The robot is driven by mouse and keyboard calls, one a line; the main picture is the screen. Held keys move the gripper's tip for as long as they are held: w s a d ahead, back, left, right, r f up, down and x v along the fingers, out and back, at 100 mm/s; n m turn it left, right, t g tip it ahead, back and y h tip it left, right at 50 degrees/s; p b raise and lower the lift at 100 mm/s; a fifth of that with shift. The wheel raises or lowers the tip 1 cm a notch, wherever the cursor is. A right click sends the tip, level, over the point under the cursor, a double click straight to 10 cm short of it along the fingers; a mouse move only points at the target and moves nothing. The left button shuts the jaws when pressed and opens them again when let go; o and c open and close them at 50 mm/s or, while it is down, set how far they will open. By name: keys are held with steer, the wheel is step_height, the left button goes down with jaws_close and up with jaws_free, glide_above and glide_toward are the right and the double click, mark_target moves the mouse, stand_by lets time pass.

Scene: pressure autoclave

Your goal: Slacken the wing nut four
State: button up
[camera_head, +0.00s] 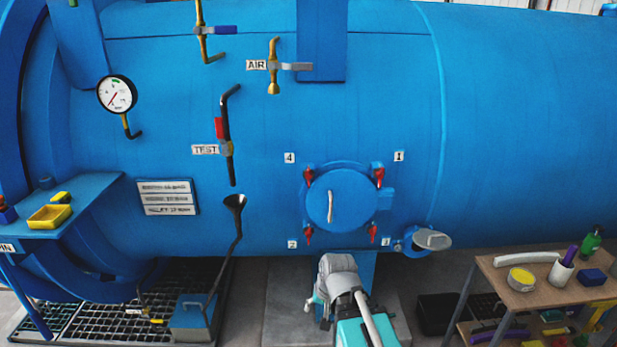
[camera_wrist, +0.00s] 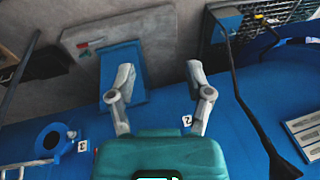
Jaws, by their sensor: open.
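The round blue hatch (camera_head: 341,201) sits on the tank's side with red wing nuts around its rim. Wing nut four (camera_head: 308,178) is at the hatch's upper left, below the label 4 (camera_head: 289,158). The other wing nuts are at upper right (camera_head: 379,176), lower left (camera_head: 308,236) and lower right (camera_head: 372,233). My gripper (camera_wrist: 160,82) is open and empty in the wrist view, its fingers spread apart. That view shows the label 2 (camera_wrist: 187,121) beside a finger, but no wing nut four. In the head view my arm is below the hatch and my gripper cannot be made out.
A grey-capped blue pipe fitting (camera_head: 431,240) juts out right of the hatch. A funnel (camera_head: 235,202) on a pipe stands to its left. A table (camera_head: 500,292) with loose items is at lower right. A shelf (camera_head: 95,187) with a yellow tray is at left.

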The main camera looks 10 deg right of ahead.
steer(key=w+a+r+m+t+y+p, duration=0.1)
steer(key=w+a+r+m+t+y, duration=0.1)
steer(key=w+a+r+m+t, duration=0.3)
steer(key=w+a+r+m+t+y+p, duration=0.1)
steer(key=w+a+r+m+t+y, duration=0.25)
steer(key=w+r+m, duration=0.35)
steer(key=w+d+r+m+t+h+p, duration=0.25)
steer(key=w+r+m+t, duration=0.3)
steer(key=r+m, duration=0.3)
steer(key=m+t+h, duration=0.1)
steer(key=m+h, duration=0.6)
steer(key=m, duration=0.8)
glide_toward(309, 178)
steer(key=s, duration=0.3)
steer(key=shift+s+a+f, duration=0.15)
steer(key=shift+s+a, duration=0.1)
steer(key=shift+a, duration=0.1)
steer(key=shift+w, duration=0.2)
steer(key=shift+w+d, duration=0.3)
steer(key=shift+w, duration=1.95)
steer(key=shift+w+d, duration=0.3)
steer(key=shift+w, duration=1.95)
steer(key=shift+w+d, duration=0.3)
steer(key=shift+w, duration=1.9)
jaws_close()
